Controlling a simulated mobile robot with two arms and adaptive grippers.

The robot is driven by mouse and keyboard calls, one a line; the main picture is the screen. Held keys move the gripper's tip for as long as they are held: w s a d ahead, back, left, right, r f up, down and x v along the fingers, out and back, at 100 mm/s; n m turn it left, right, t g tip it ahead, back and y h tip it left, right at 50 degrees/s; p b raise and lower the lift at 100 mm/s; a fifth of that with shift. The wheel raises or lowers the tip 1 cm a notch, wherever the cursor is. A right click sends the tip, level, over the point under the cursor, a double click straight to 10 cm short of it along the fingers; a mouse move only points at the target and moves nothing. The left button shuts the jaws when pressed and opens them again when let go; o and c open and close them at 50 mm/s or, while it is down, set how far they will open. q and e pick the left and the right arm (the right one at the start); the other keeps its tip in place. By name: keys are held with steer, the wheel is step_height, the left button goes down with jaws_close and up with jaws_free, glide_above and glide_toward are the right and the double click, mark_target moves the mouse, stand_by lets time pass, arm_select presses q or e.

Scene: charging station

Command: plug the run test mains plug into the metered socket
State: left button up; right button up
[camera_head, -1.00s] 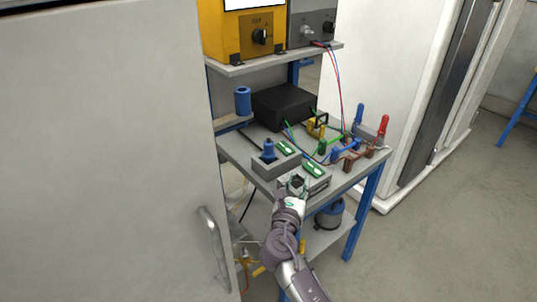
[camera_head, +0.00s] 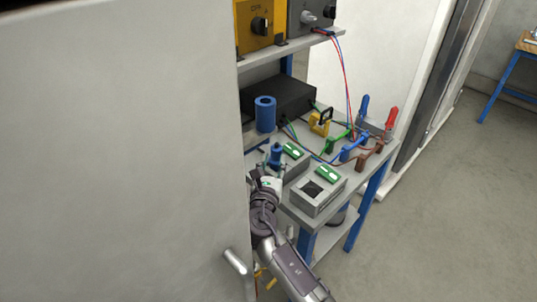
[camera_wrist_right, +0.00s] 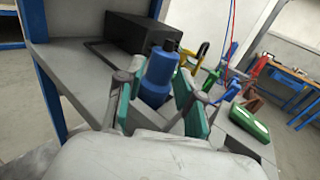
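A blue plug (camera_head: 275,155) stands upright in the rear grey socket box (camera_head: 296,171), which carries a green label. My right gripper (camera_head: 267,168) is at this plug. In the right wrist view, its teal-padded fingers (camera_wrist_right: 158,103) stand open on either side of the blue plug (camera_wrist_right: 159,76), with a gap visible at the left finger. Whether the right pad touches is unclear. A second grey socket box (camera_head: 318,205) with a dark square socket face and a green label sits nearer the bench's front edge, its socket empty. I cannot read which box is metered. My left gripper is not in view.
A blue cylinder (camera_head: 265,114) and a black box (camera_head: 284,97) stand behind the plug. A yellow padlock (camera_head: 320,123) and coloured leads and clamps lie to the right. A large pale panel (camera_head: 120,160) with a handle fills the left, close to my right arm.

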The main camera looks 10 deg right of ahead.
mark_target(278, 147)
steer(key=shift+x, duration=0.95)
steer(key=x, duration=0.4)
steer(key=shift+w+d, duration=0.2)
steer(key=shift+d, duration=0.05)
steer(key=shift+w, duration=0.2)
steer(key=shift+d, duration=0.1)
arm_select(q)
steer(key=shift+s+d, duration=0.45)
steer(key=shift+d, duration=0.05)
arm_select(e)
jaws_close()
